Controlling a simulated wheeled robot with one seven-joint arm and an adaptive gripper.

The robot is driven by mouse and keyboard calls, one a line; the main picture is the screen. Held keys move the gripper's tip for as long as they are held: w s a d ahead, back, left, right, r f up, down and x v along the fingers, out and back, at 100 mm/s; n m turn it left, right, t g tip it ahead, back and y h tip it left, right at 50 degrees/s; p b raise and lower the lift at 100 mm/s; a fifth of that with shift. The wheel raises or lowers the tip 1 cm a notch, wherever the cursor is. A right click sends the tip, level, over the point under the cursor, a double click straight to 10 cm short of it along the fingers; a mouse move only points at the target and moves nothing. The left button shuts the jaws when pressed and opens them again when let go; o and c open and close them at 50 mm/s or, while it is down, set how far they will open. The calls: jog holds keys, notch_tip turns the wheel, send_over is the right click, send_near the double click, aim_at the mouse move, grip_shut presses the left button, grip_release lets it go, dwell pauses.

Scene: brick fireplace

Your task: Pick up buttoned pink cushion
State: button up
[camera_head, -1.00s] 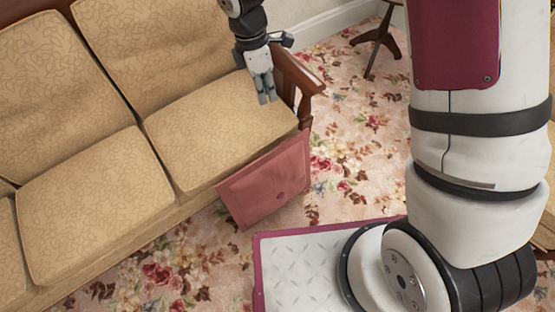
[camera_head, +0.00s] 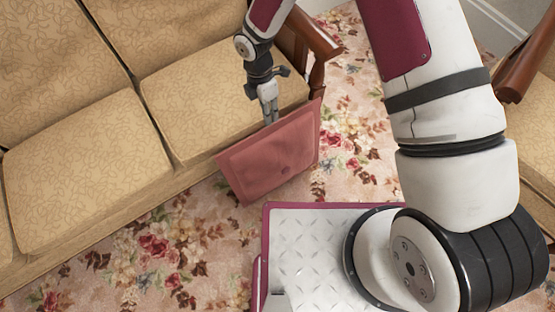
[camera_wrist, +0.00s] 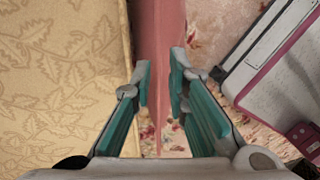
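The pink cushion (camera_head: 270,163) is a flat square with a button in its middle. It stands on edge, tilted, against the front of the sofa's right end. My gripper (camera_head: 270,121) is above its top edge in the head view, fingers pointing down. In the wrist view the cushion (camera_wrist: 161,35) shows edge-on as a narrow pink strip. The fingertips of my gripper (camera_wrist: 161,68) are apart, one on each side of that strip. The gripper looks open around the edge; whether either finger touches it is unclear.
The tan sofa (camera_head: 85,170) lies behind and left of the cushion, with a wooden armrest (camera_head: 312,35) close to my arm. Floral carpet (camera_head: 160,255) is clear in front. Another wooden armrest (camera_head: 530,60) stands at the right edge.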

aim_at(270, 126)
jog(key=shift+b+x, duration=1.3)
jog(key=shift+x, duration=1.7)
jog(key=shift+a, duration=0.1)
jog(key=shift+r, duration=0.1)
jog(key=shift+c, duration=0.2)
grip_shut()
